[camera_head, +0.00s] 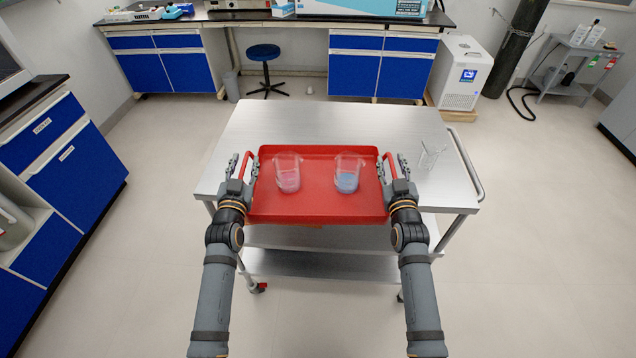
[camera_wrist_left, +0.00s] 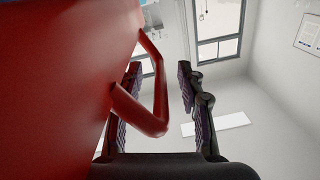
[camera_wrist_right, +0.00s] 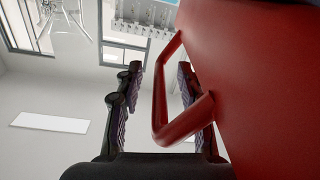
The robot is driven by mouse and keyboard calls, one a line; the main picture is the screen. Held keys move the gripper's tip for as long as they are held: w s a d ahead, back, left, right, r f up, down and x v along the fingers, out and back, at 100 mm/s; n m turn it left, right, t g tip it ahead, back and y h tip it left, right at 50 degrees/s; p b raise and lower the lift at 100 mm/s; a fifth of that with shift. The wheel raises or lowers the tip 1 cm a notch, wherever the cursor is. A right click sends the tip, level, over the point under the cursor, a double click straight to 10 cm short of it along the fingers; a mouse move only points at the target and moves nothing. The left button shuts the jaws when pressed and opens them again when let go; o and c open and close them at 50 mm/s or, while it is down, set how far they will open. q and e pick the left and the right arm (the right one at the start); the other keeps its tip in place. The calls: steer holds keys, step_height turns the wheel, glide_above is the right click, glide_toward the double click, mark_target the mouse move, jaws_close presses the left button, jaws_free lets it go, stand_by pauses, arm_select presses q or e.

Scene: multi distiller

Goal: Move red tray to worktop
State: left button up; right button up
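The red tray (camera_head: 318,205) is level at the front of a metal trolley's top and reaches to its front edge. I cannot tell whether it rests there or is slightly raised. It carries a beaker with pink liquid (camera_head: 288,178) and a beaker with blue liquid (camera_head: 347,180), both upright. My left gripper (camera_head: 240,166) is open at the tray's left handle (camera_wrist_left: 152,118), which lies between its fingers with a gap to one finger. My right gripper (camera_head: 397,166) is open at the right handle (camera_wrist_right: 160,110), which lies between its fingers, also with a gap.
An empty glass beaker (camera_head: 431,155) stands on the trolley top (camera_head: 300,122), right of the tray. The trolley has a rail (camera_head: 466,165) on its right. A dark-topped bench (camera_head: 290,18) with blue cabinets and a stool (camera_head: 264,55) are behind. Blue drawers (camera_head: 85,170) stand left.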

arm_select(q)
jaws_close()
arm_select(e)
jaws_close()
arm_select(q)
steer(key=shift+r, duration=0.2)
arm_select(e)
steer(key=shift+r, duration=0.2)
